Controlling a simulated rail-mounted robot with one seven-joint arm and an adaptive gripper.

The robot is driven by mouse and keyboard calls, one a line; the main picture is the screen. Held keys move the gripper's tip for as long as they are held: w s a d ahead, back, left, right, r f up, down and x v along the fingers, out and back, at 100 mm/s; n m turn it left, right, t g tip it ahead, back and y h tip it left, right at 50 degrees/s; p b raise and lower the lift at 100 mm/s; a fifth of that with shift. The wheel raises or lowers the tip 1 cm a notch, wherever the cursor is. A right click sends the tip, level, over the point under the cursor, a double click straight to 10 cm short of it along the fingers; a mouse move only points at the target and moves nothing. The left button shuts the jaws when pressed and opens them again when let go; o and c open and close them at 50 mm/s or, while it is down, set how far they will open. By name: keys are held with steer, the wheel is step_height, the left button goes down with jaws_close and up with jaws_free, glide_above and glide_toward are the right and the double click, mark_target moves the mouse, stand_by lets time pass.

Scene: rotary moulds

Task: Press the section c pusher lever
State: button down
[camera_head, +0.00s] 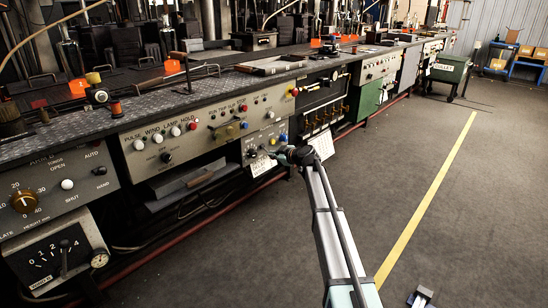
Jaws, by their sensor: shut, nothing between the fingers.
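My arm reaches from the lower middle to the long row of control panels. My gripper (268,153) is shut and empty, with its tips close to the lower small grey panel (262,138) below the bench. That panel carries dark knobs or small levers and blue buttons. I cannot tell whether the tips touch it. No label reading section c is legible, so I cannot tell which control is the section c pusher lever. The gripper hides part of the panel.
The dark bench top (150,100) overhangs the panels. Left are a panel with white buttons (158,140), an open shelf (195,182) and a gauge box (52,254). A red pipe (190,230) runs low along the front. The floor right of the yellow line (430,200) is largely clear.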

steer(key=a+p+v, duration=0.1)
steer(key=p+v, duration=0.1)
steer(key=v, duration=0.9)
steer(key=shift+s+r, duration=0.2)
steer(key=shift+s, duration=0.15)
